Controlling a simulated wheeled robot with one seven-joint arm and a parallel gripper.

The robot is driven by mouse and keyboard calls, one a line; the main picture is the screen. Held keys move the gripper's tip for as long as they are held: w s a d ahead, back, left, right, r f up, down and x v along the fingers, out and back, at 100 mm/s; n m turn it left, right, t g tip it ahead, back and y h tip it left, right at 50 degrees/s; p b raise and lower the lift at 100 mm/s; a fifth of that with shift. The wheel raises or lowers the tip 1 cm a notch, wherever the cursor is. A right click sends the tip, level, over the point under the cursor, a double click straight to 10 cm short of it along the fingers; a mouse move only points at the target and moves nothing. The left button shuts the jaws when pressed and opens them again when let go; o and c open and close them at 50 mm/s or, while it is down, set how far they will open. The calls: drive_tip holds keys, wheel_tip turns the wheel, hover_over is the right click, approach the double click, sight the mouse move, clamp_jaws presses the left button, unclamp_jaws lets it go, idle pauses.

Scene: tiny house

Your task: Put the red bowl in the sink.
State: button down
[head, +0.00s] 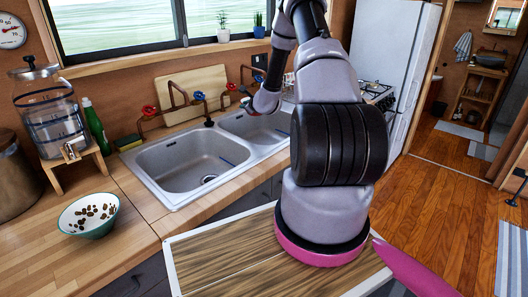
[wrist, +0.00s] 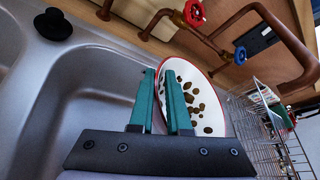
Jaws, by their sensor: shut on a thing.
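The red bowl (wrist: 195,95) shows in the wrist view as a pale bowl with a red rim and brown pieces inside. My gripper (wrist: 162,75) has its two teal fingers shut on the bowl's left edge. The bowl looks tilted and sits to the right of a grey sink basin in that view. The sink (head: 190,158) has two basins in the head view, and its basin wall (wrist: 50,95) fills the left of the wrist view.
Copper pipes with red knobs (wrist: 193,13) run behind the sink. A wire rack (wrist: 270,125) stands close right of the bowl. A green-and-white bowl (head: 88,215) with brown pieces, a water dispenser (head: 50,110) and a green bottle (head: 95,125) stand left of the sink.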

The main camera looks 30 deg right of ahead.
drive_tip(key=shift+m+h, duration=0.3)
drive_tip(key=w+d+f, duration=0.2)
drive_tip(key=d, duration=0.1)
drive_tip(key=shift+f, duration=0.1)
wheel_tip(320, 180, down, 10)
drive_tip(key=shift+w+d, duration=0.2)
drive_tip(key=shift+f, duration=0.35)
drive_tip(key=shift+f, duration=0.25)
drive_tip(key=c, duration=0.9)
unclamp_jaws()
